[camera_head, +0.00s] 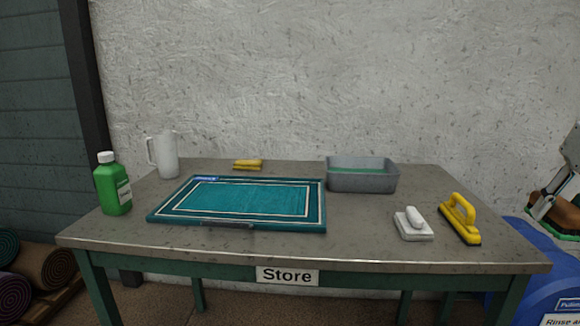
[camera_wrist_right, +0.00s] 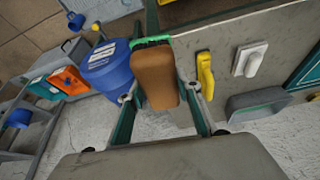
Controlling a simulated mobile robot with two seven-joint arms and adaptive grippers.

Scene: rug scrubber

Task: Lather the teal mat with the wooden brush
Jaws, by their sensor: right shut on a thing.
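The teal mat (camera_head: 250,198) lies flat on the left-middle of the grey table, with pale border lines and a dark clip at its front edge. My right gripper (camera_head: 557,190) is at the far right of the head view, beyond the table's right end. It is shut on the brown wooden brush (camera_head: 565,212), held above a blue barrel and well apart from the mat. The wooden brush (camera_wrist_right: 155,75) also shows between the fingers in the right wrist view, with a green edge at its top. My left gripper is not in view.
A green bottle (camera_head: 113,184), white jug (camera_head: 162,155) and yellow sponge (camera_head: 248,165) stand around the mat. A grey basin (camera_head: 361,177) holds greenish liquid. A white brush (camera_head: 413,224) and yellow brush (camera_head: 460,219) sit at right. The blue barrel (camera_head: 537,262) stands beside the table.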

